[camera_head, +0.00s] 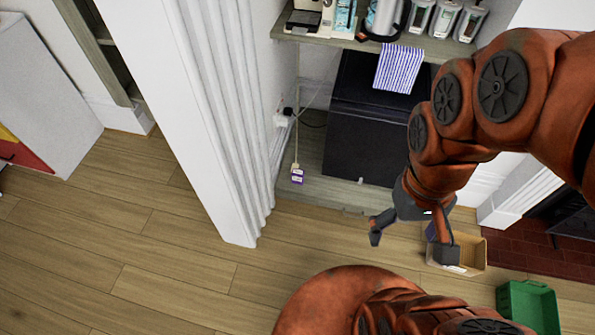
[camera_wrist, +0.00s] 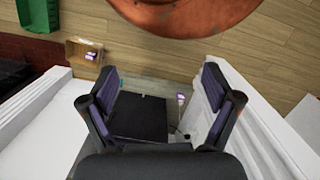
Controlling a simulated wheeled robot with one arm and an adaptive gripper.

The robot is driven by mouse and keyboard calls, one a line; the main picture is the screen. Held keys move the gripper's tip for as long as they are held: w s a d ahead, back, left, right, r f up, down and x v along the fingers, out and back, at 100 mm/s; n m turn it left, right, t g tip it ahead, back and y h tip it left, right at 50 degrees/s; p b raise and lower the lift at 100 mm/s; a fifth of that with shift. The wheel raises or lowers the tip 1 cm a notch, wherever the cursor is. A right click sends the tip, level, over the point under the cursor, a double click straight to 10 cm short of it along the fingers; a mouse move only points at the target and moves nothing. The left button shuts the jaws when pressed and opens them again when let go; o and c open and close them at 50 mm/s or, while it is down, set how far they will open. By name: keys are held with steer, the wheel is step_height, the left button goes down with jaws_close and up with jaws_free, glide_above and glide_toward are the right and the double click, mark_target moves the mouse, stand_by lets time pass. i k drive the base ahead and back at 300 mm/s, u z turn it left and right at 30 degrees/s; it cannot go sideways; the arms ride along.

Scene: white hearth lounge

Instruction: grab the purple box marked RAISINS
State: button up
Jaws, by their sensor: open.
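A small purple-and-white box (camera_head: 297,176) sits low by the wall, below the white socket and beside the black cabinet. It also shows in the wrist view (camera_wrist: 181,97), between my fingers in the picture but well beyond them. A second purple item (camera_head: 431,232) is in the open cardboard box (camera_head: 471,266); in the wrist view it shows a white label (camera_wrist: 91,56). The lettering on both is too small to read, so I cannot tell which is marked RAISINS. My gripper (camera_head: 411,242) is open and empty, and its right finger overlaps the cardboard box in the head view.
A green crate (camera_head: 528,306) stands at lower right. The black cabinet (camera_head: 365,125) is under a shelf (camera_head: 345,42) holding jars and a striped cloth (camera_head: 398,68). A white fluted column (camera_head: 215,110) stands to the left. The wooden floor (camera_head: 150,250) at left is clear.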

mark_target(299, 175)
steer(key=k, duration=0.4)
steer(key=u, duration=0.4)
steer(key=i, duration=1)
steer(key=u, duration=0.45)
